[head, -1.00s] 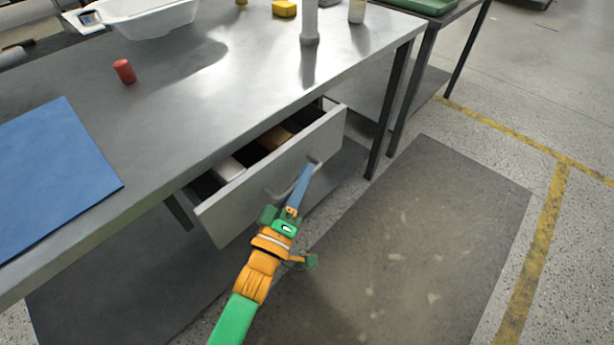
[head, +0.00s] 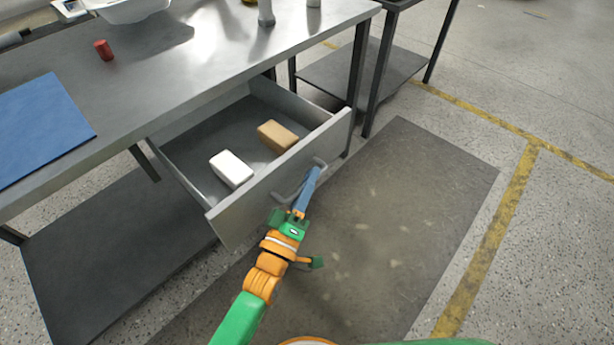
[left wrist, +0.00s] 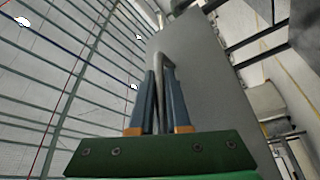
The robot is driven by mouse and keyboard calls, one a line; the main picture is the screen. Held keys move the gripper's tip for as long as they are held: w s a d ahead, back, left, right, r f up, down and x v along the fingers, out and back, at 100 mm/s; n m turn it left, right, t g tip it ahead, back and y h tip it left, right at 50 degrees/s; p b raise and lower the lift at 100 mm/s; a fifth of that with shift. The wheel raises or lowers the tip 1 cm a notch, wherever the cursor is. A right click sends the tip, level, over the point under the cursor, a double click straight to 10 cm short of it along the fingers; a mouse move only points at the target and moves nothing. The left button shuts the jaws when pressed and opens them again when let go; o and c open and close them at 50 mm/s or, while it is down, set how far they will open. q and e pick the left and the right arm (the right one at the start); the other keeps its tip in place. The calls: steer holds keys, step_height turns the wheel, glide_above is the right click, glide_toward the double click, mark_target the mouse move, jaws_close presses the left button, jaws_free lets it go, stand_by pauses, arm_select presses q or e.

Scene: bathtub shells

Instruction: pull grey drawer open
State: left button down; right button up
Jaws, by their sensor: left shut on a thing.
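The grey drawer (head: 240,208) stands well out from under the metal table, in the middle of the head view. Its bar handle (head: 291,190) is on the front face. My left gripper (head: 314,176) is shut on the handle near its right end. In the left wrist view the two blue fingers of the left gripper (left wrist: 166,85) close around the handle (left wrist: 158,72), with the drawer front (left wrist: 195,75) behind. A white block (head: 231,168) and a tan block (head: 278,135) lie inside the drawer. My right gripper is not in view.
The metal tabletop (head: 200,75) holds a blue mat (head: 45,125), a red cylinder (head: 103,50) and a white basin (head: 130,10). A second table stands at the back right.

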arm_select(q)
steer(key=shift+s+d, duration=0.1)
stand_by(0.3)
steer(key=c, duration=0.9)
jaws_free()
steer(key=v, duration=0.7)
steer(key=shift+s, duration=0.1)
